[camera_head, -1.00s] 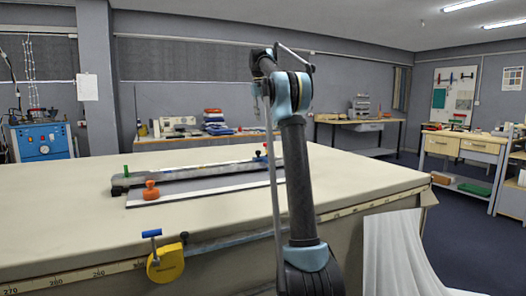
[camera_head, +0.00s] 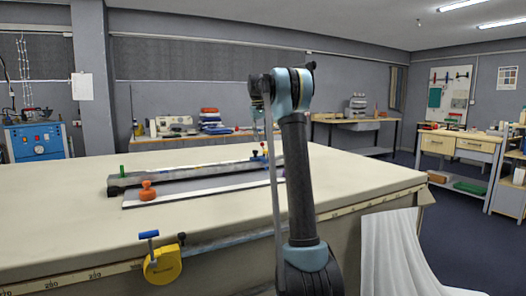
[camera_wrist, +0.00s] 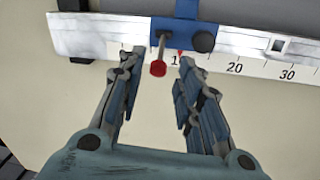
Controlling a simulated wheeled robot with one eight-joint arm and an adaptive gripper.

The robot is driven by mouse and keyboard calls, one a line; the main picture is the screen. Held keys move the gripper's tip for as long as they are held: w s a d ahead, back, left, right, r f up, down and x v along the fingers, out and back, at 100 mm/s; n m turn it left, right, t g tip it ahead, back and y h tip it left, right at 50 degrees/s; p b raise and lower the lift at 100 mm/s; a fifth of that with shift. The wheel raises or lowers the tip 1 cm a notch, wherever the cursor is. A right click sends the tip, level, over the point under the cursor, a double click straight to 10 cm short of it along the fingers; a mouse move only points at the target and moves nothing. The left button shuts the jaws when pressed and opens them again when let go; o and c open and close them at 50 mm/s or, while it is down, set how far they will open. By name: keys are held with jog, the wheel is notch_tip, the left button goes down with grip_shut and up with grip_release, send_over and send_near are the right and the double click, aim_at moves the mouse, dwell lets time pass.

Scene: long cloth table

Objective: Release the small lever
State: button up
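In the wrist view, a small lever with a thin metal stem and a red knob (camera_wrist: 158,68) hangs from a blue slider (camera_wrist: 172,32) on a white ruler (camera_wrist: 235,47). A dark round knob (camera_wrist: 204,42) sits on the slider to the right of the lever. My gripper (camera_wrist: 156,62) is open. Its two fingers point toward the ruler, one on each side of the red knob, with gaps on both sides. No contact with the lever shows.
The cloth table (camera_head: 80,215) is mostly bare. A dark rail (camera_head: 190,178) with a green peg (camera_head: 122,171) and an orange knob (camera_head: 148,191) lies across it. A yellow clamp (camera_head: 162,265) with a blue handle sits at the front edge.

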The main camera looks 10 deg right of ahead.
aim_at(263, 145)
jog(key=shift+d+f, duration=0.2)
jog(key=shift+f, duration=1.4)
jog(key=shift+d+f, duration=0.2)
jog(key=shift+f, duration=1.35)
jog(key=shift+c, duration=0.4)
grip_shut()
